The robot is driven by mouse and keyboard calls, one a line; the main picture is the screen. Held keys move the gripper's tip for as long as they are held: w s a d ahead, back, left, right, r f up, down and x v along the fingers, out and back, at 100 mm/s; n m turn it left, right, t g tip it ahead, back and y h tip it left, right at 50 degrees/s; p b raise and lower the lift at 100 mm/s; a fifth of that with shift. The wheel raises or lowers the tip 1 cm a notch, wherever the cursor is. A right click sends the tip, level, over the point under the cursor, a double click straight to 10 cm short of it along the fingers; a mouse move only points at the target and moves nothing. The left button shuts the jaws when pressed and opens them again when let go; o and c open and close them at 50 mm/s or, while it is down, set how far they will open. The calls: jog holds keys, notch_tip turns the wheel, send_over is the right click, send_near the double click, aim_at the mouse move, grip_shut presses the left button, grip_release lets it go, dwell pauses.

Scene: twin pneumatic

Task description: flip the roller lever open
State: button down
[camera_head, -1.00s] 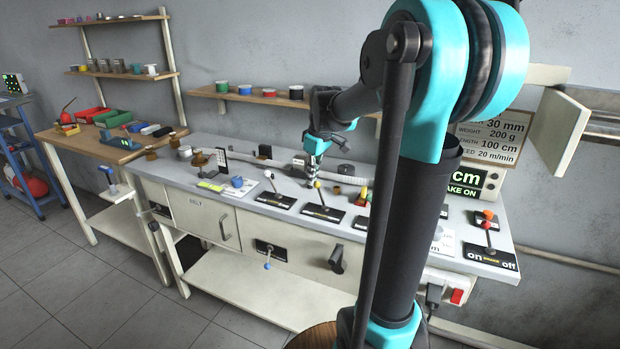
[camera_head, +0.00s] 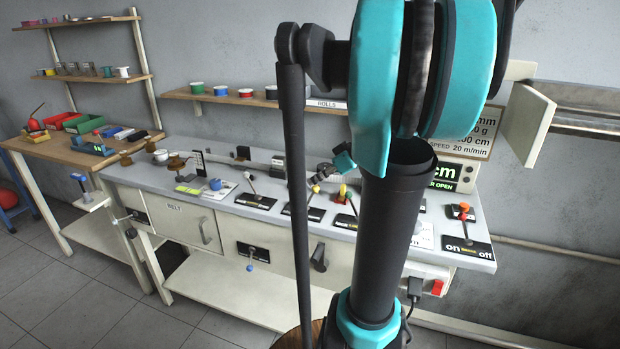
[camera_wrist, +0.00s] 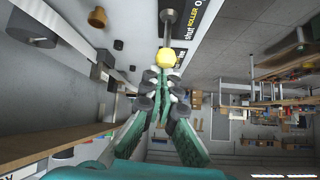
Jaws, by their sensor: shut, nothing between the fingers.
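The roller lever has a yellow ball knob (camera_head: 316,188) on a thin stem and now leans to the right on its black label plate. In the wrist view the yellow knob (camera_wrist: 165,57) is just ahead of my fingertips, with the label reading "shut ROLLER O…" beside it. My gripper (camera_wrist: 163,80) is shut with nothing between its fingers, very near the knob; I cannot tell if it touches. In the head view my arm hides much of the gripper. The green display (camera_head: 444,178), partly hidden, ends in "ER OPEN".
A lever with a pale ball knob (camera_head: 247,175) stands to the left. An orange-knobbed on/off lever (camera_head: 464,207) is at the far right. A shelf (camera_head: 225,97) hangs behind the bench.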

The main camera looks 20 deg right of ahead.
jog(key=shift+s+d+f, duration=0.15)
jog(key=shift+s+d, duration=0.05)
jog(key=shift+d, duration=0.05)
dwell(0.4)
jog(key=s+d+r, duration=0.2)
jog(key=d+r, duration=0.2)
jog(key=r, duration=0.4)
jog(key=shift+s+r, duration=0.15)
jog(key=shift+s, duration=0.15)
dwell(0.3)
dwell(0.5)
